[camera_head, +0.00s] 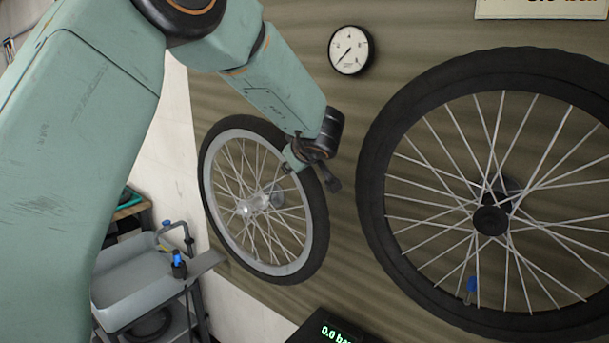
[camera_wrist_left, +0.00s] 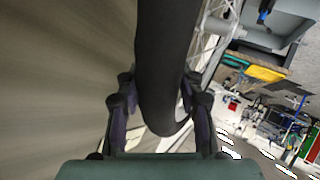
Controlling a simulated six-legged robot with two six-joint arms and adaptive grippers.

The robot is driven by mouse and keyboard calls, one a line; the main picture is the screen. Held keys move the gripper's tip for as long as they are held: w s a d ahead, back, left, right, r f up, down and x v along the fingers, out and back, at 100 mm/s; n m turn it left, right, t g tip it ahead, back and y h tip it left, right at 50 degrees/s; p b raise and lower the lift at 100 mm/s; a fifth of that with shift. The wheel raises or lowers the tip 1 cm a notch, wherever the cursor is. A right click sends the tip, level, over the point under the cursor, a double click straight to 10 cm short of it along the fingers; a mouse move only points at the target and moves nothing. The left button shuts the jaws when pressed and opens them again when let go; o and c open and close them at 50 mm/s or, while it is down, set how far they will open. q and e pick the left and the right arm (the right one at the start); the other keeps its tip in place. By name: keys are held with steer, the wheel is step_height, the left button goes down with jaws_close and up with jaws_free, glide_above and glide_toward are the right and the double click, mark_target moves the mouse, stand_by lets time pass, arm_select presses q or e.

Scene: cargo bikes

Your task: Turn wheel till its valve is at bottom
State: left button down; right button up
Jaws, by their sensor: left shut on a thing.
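A smaller wheel with a black tyre and silver rim (camera_head: 212,200) hangs on the wall panel in the middle of the head view. My left gripper (camera_head: 312,163) is at its upper right edge, shut on the tyre. In the left wrist view the tyre (camera_wrist_left: 165,65) runs between the two fingers of the gripper (camera_wrist_left: 160,110). I cannot make out a valve on this wheel. A larger wheel with a black tyre (camera_head: 378,190) is at the right, with a blue-capped valve (camera_head: 472,285) low on its rim. My right gripper is not in view.
A round gauge (camera_head: 349,50) is on the panel (camera_head: 300,30) above the gripper. A dark display reading 0.0 (camera_head: 335,332) is at the bottom. The two wheels are close together.

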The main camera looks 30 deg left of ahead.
arm_select(q)
steer(key=shift+a+r+h, duration=0.3)
steer(key=shift+a+r, duration=0.2)
steer(key=shift+a, duration=0.05)
steer(key=c, duration=1.3)
jaws_free()
steer(key=o, duration=0.5)
steer(key=shift+w+a+f, duration=0.15)
steer(key=shift+w, duration=0.05)
steer(key=shift+c, duration=0.2)
steer(key=shift+s, duration=0.1)
